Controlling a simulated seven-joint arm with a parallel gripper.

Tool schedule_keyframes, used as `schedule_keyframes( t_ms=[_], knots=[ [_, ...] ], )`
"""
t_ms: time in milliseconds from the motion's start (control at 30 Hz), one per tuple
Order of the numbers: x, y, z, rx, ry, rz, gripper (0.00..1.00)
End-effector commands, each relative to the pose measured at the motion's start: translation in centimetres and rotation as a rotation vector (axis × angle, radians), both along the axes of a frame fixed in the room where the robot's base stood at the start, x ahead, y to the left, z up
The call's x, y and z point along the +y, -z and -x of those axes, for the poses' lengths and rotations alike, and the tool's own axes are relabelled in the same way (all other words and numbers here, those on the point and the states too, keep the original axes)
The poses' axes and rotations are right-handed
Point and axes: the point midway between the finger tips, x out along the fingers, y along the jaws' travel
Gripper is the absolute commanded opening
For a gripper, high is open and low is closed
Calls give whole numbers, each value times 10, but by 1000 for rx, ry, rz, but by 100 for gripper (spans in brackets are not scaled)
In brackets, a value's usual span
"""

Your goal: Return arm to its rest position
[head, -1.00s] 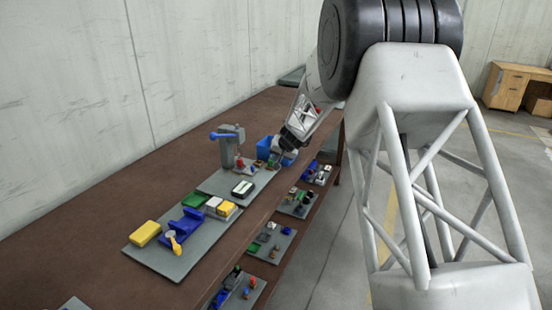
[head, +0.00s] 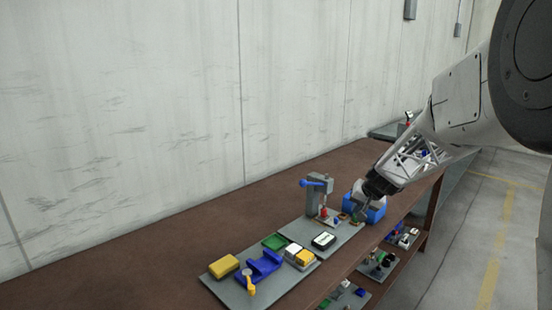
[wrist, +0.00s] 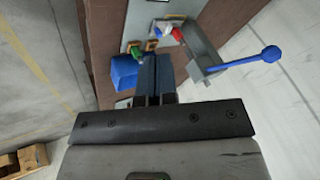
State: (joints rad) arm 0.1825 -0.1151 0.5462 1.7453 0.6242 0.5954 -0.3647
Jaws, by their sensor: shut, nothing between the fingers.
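My gripper (head: 360,210) is at the far right part of the bench, pointing down and left beside a blue bin (head: 378,213). Its fingers are small and partly lost against the bin in the head view. In the wrist view my gripper (wrist: 158,72) shows its two dark fingers together with nothing between them. The blue bin (wrist: 124,72) is just left of the fingers there. My arm comes in from the right of the head view and is stretched out over the bench's front edge.
A grey press with a blue lever (head: 318,192) stands left of the gripper, and also shows in the wrist view (wrist: 200,50). Grey mats on the brown bench (head: 180,245) hold a yellow block (head: 224,266), a blue holder (head: 262,265) and small parts. Lower shelves hold more parts.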

Motion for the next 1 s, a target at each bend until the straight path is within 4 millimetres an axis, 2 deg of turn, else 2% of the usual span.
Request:
schedule_keyframes(
  t_ms=[33, 200, 500, 700, 1000],
  knots=[
    [9, -11, 17, 6, -16, 8, 0],
    [30, -38, 74, 38, -60, 38, 0],
    [60, -70, 182, 96, -127, 107, 0],
    [72, -80, 256, 133, -161, 161, 0],
    [81, -78, 366, 189, -196, 253, 0]
  ],
)
